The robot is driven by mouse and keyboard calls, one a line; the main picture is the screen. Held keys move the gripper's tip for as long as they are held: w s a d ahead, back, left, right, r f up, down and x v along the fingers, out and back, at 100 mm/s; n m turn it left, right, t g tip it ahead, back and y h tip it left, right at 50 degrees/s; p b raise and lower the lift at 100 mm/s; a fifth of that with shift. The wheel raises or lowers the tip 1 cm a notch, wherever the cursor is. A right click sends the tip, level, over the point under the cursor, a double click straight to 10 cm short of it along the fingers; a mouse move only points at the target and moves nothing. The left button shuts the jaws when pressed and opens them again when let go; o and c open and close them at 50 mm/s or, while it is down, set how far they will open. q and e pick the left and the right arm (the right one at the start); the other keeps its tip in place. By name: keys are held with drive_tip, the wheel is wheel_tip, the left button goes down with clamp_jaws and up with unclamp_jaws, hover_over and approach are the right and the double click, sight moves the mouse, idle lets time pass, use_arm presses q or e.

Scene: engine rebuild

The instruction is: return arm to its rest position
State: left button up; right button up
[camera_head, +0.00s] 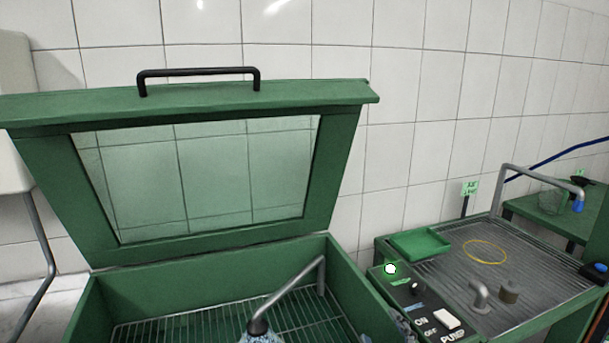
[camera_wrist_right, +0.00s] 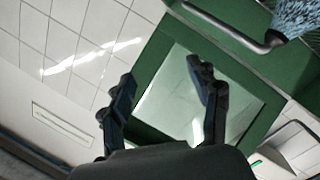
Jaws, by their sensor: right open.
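My right gripper (camera_wrist_right: 160,72) shows in the right wrist view with its two dark fingers spread apart and nothing between them. Behind the fingers is the raised green lid (camera_wrist_right: 262,88) with its clear window; how far the fingers are from it I cannot tell. In the head view I cannot clearly make out the right gripper; a small dark and blue piece at the right edge is too cut off to name. My left gripper is in neither view.
The green lid (camera_head: 342,170) stands open over a green basin with a slatted grate (camera_head: 190,328). A bent metal pipe (camera_head: 296,286) ends in a blue-white brush (camera_head: 262,338). To the right are a pump switch panel (camera_head: 440,322), a green tray (camera_head: 419,243) and a yellow ring (camera_head: 485,252) on a grille.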

drive_tip(key=s+d+f+m+g+h, duration=0.1)
drive_tip(key=s+d+f+m+g, duration=0.25)
drive_tip(key=s+f, duration=0.3)
drive_tip(key=s+d+f+m+g+h, duration=0.1)
drive_tip(key=s+d+f+m+g, duration=0.15)
drive_tip(key=s+f+g, duration=0.35)
drive_tip(key=s+f+m+g, duration=0.1)
drive_tip(key=s+f+g, duration=0.1)
drive_tip(key=s+f, duration=0.35)
drive_tip(key=s+f+m+g, duration=0.2)
drive_tip(key=s, duration=0.7)
wheel_tip(320, 180, down, 27)
drive_tip(key=s+g, duration=0.2)
drive_tip(key=s+d+f, duration=0.3)
drive_tip(key=s+f, duration=1.2)
drive_tip(key=s, duration=0.1)
drive_tip(key=shift+f+n+g, duration=0.3)
drive_tip(key=shift+g, duration=0.05)
